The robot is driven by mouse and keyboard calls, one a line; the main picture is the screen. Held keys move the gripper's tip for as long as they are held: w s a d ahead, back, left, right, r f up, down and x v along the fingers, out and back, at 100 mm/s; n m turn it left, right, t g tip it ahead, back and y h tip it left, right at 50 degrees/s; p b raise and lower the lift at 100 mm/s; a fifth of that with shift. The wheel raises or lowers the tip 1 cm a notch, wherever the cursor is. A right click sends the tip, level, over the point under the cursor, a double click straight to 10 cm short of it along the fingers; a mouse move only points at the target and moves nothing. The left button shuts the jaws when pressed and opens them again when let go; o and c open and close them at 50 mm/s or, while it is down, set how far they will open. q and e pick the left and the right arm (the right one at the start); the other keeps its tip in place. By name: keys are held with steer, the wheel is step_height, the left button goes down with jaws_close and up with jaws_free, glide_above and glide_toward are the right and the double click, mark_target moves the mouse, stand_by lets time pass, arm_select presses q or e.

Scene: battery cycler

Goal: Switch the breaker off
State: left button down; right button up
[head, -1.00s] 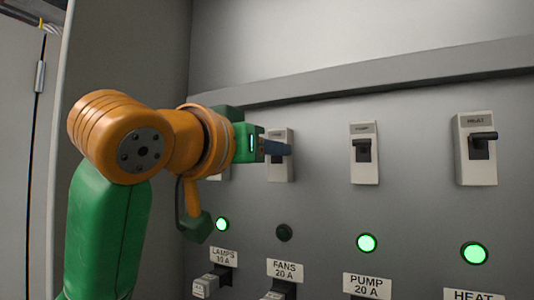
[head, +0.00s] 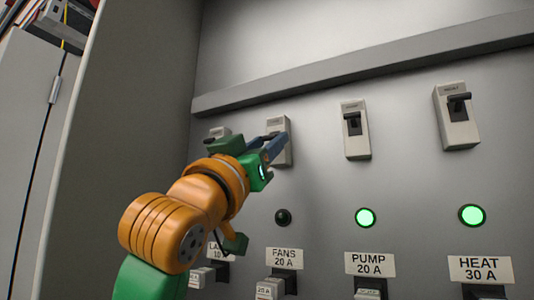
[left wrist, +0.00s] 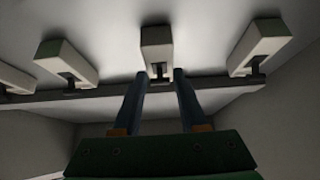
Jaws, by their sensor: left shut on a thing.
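The breaker above the FANS label (head: 284,158) is a pale upright housing on the grey panel, and its lever is mostly hidden in the head view. Its indicator lamp (head: 283,217) is dark. My left gripper (head: 274,143) is at this breaker, its blue fingers pointing up at it. In the left wrist view the fingers lie on either side of the breaker (left wrist: 157,38) and its small dark lever (left wrist: 158,71). The gripper is shut on it, though exact contact is hard to see. My right gripper is out of view.
The PUMP breaker (head: 355,145) and HEAT breaker (head: 458,128) stand to the right, with green lamps (head: 365,217) (head: 472,215) lit below. The LAMPS breaker (head: 218,132) is partly behind my gripper. A ledge (head: 380,73) runs above; a cabinet side wall (head: 130,110) is at left.

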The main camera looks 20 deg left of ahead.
arm_select(q)
steer(key=shift+f, duration=0.1)
stand_by(0.4)
steer(key=c, duration=0.6)
jaws_free()
steer(key=shift+o, duration=0.5)
steer(key=shift+s, duration=0.2)
steer(key=b+v, duration=0.5)
steer(key=v, duration=0.2)
